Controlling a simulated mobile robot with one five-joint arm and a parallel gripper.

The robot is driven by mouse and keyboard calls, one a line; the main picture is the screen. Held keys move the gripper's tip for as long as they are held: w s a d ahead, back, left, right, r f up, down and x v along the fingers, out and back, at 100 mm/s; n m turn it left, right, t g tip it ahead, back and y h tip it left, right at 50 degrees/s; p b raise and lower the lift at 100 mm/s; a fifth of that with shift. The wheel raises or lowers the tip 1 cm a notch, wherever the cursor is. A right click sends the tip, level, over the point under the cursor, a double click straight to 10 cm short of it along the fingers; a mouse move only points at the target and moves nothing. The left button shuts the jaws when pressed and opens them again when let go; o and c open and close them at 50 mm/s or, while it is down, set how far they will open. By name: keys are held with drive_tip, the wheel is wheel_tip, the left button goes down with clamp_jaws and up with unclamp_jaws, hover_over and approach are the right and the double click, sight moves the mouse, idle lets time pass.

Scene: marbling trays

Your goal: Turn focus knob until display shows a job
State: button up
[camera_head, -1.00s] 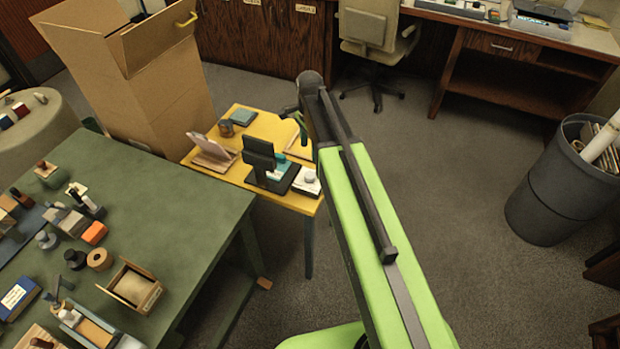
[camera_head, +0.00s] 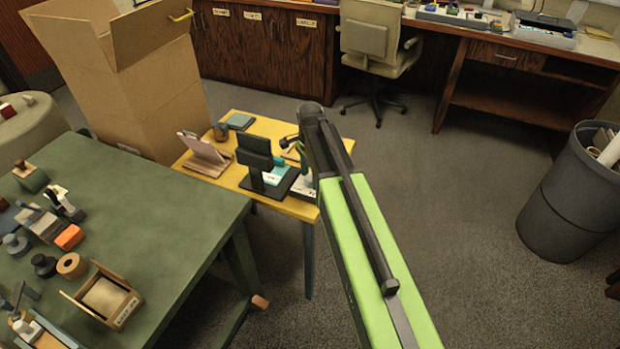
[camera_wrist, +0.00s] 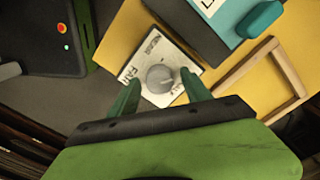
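The focus knob (camera_wrist: 159,78) is a round grey dial on a white plate (camera_wrist: 150,52) lettered NEAR and FAR, in the wrist view. My gripper (camera_wrist: 160,76) is open, with its green fingers apart on either side of the knob; small gaps show, and I cannot tell its height above the plate. In the head view my gripper (camera_head: 302,160) is over the front right of the yellow table (camera_head: 232,175), partly hiding the white plate (camera_head: 300,189). A dark display on a stand (camera_head: 254,152) is just left of it; no readable screen content shows.
A teal block (camera_wrist: 262,18) and a wooden frame (camera_wrist: 262,68) lie close to the plate. A tilted pinkish board (camera_head: 204,152) stands on the yellow table. A cluttered green table (camera_head: 165,215) is at the left, a grey bin (camera_head: 570,200) at the right. Carpet (camera_head: 450,190) between is clear.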

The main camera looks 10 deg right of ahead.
clamp_jaws()
drive_tip(key=shift+n, duration=0.4)
drive_tip(key=n, duration=0.4)
drive_tip(key=shift+w+n, duration=0.1)
drive_tip(key=shift+n, duration=0.3)
drive_tip(key=n, duration=0.6)
drive_tip(key=shift+n, duration=0.3)
drive_tip(key=shift+o, duration=0.4)
unclamp_jaws()
